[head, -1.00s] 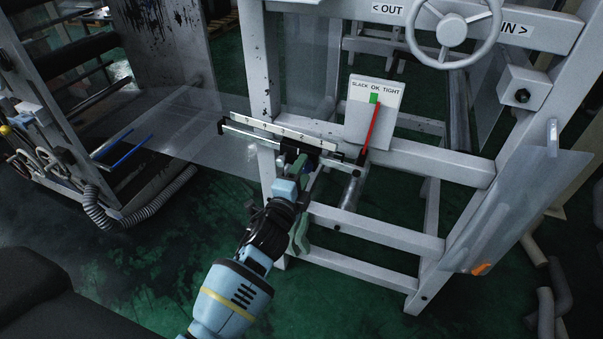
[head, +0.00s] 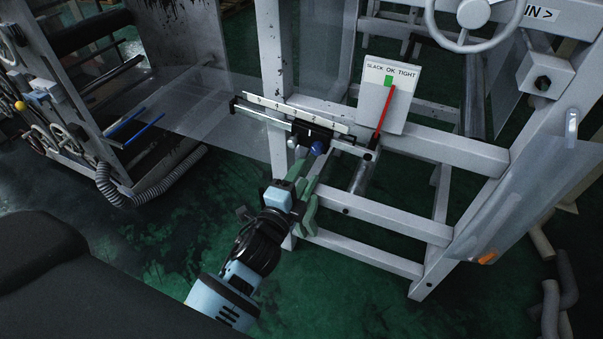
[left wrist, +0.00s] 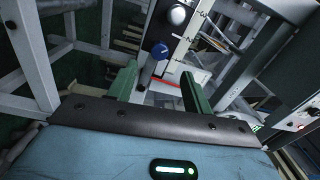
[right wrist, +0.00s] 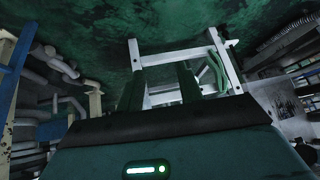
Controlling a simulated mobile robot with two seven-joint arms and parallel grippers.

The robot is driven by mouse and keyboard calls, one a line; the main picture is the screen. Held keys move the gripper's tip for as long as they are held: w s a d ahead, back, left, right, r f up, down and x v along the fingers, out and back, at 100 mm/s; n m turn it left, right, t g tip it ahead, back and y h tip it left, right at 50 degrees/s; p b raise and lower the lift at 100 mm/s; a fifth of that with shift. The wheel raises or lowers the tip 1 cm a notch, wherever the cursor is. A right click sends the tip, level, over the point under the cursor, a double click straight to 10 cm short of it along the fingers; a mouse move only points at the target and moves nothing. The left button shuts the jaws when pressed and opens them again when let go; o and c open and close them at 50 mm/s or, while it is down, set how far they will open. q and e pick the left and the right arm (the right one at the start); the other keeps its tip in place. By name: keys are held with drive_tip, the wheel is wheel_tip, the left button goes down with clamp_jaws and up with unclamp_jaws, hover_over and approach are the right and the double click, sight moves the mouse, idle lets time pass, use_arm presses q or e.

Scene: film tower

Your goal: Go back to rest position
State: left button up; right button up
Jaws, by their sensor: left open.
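My left gripper (head: 309,190) is in front of the grey frame, just below the ruler bar (head: 297,113) and its slide. Its green fingers are apart and empty, as the left wrist view (left wrist: 157,82) also shows. The blue knob (head: 318,148) on the slide is just beyond the fingertips, not gripped; it also shows in the left wrist view (left wrist: 160,51). A silver knob (left wrist: 178,15) is beside it. My right gripper shows only in the right wrist view (right wrist: 160,82), with its dark green fingers apart and nothing between them.
The gauge plate (head: 388,97), with a red pointer and green mark, stands above the frame's crossbar. A handwheel (head: 472,12) is at the top right. Clear film (head: 215,110) runs left to a roller rack. A hose (head: 118,190) lies at left. The green floor in front is open.

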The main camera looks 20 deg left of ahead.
idle(0.3)
use_arm(q)
drive_tip(key=s+f+n+g+p, duration=0.2)
drive_tip(key=s+f+n, duration=0.3)
drive_tip(key=s, duration=0.7)
drive_tip(key=s+a+f+n+g+h+p, duration=0.1)
drive_tip(key=s+f+n+g, duration=0.3)
drive_tip(key=s, duration=0.8)
drive_tip(key=s+f+n+g+p, duration=0.3)
drive_tip(key=s+f+n, duration=0.3)
drive_tip(key=s, duration=0.6)
drive_tip(key=shift+s+a+f+g, duration=0.15)
drive_tip(key=shift+s+f+g, duration=0.2)
drive_tip(key=shift+f, duration=0.3)
use_arm(e)
drive_tip(key=w+r+t, duration=0.1)
drive_tip(key=w+r, duration=0.4)
drive_tip(key=r, duration=0.3)
drive_tip(key=shift+d+t, duration=0.3)
drive_tip(key=shift+d, duration=0.1)
drive_tip(key=shift+a, duration=0.15)
